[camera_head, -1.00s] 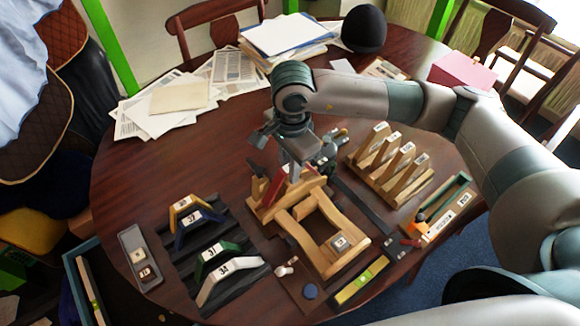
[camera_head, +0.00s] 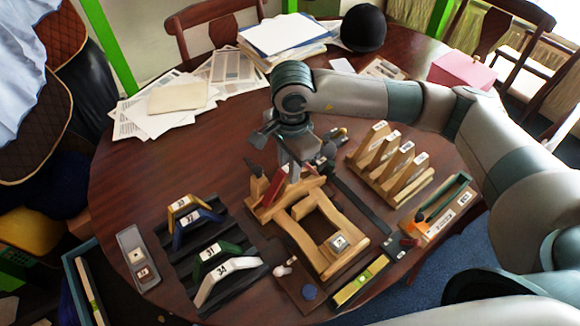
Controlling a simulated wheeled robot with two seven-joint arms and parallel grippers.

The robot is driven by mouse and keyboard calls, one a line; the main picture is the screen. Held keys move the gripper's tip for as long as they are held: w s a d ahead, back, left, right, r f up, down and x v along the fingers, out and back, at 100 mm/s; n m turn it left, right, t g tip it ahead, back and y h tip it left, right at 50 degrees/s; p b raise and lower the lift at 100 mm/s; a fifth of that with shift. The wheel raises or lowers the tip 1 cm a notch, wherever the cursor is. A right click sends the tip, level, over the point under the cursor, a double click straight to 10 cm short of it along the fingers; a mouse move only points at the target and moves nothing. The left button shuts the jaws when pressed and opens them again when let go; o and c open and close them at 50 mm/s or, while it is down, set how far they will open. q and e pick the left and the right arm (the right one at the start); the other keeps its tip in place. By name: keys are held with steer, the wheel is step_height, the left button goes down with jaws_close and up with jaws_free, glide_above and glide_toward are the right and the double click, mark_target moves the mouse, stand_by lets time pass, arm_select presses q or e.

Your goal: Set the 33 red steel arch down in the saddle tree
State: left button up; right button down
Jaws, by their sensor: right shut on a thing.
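My right gripper (camera_head: 293,172) points down over the back end of the wooden saddle tree (camera_head: 306,243). It is shut on the red steel arch (camera_head: 272,187), which shows as a narrow red strip left of the fingers. The arch is at the tree's back crosspiece; its number and far side are hidden, and I cannot tell whether it touches the wood. My left gripper is not in view.
A dark rack (camera_head: 205,262) at left holds yellow, blue, green and white arches. A wooden rack (camera_head: 388,165) with several upright slats stands at right. A grey tray (camera_head: 138,262), a level (camera_head: 361,281) and papers (camera_head: 180,96) lie around. The table's left-middle is bare.

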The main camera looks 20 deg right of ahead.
steer(key=shift+d+f, duration=0.1)
steer(key=shift+f, duration=0.25)
